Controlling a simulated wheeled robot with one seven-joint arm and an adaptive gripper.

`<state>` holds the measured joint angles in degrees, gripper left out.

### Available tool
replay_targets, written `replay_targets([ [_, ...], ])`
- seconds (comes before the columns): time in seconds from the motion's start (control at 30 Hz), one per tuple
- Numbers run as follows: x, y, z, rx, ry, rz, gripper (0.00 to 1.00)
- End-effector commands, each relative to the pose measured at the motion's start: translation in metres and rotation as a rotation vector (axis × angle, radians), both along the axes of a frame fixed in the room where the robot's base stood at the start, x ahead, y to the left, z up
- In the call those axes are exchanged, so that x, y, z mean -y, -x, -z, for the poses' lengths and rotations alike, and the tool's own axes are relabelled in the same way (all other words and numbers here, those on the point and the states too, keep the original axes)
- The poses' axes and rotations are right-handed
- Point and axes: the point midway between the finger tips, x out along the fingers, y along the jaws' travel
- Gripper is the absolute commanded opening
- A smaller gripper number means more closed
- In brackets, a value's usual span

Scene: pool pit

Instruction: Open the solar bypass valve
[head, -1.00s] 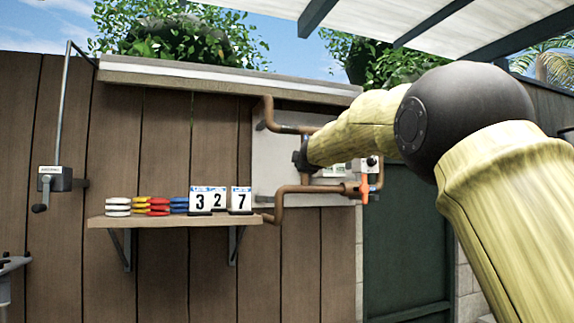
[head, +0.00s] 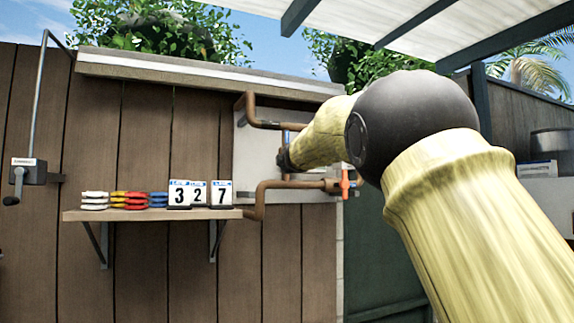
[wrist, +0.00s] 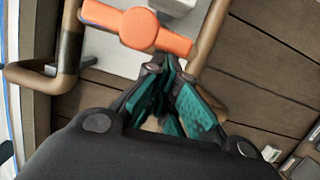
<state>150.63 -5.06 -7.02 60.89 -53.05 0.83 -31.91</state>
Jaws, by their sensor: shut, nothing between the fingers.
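The valve with an orange handle (head: 345,184) sits at the right end of the lower copper pipe, and in the head view the handle stands roughly upright. The handle (wrist: 138,28) fills the top of the wrist view, lying sideways just beyond my fingertips. My gripper (wrist: 168,72) is shut and empty, its teal-padded fingers close to the handle's lower edge. I cannot tell whether they touch it. In the head view my arm hides most of my gripper and part of the pipework.
Copper pipes (head: 262,200) run around a pale backing panel (head: 250,150) on the wooden fence. A shelf (head: 150,215) to the left holds number cards (head: 197,193) and stacked coloured discs (head: 136,200). A crank box (head: 28,172) hangs at far left. A dark green panel (head: 375,260) stands right below the valve.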

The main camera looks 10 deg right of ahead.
Motion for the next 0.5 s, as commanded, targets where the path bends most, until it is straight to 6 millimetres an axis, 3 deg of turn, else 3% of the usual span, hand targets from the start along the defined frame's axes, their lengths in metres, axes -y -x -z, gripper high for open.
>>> replay_targets([
  [0.27, -0.003, 0.000, 0.000, 0.000, 0.000, 0.000, 0.00],
  [0.5, -0.031, 0.005, -0.001, 0.000, 0.002, 0.000, 0.00],
])
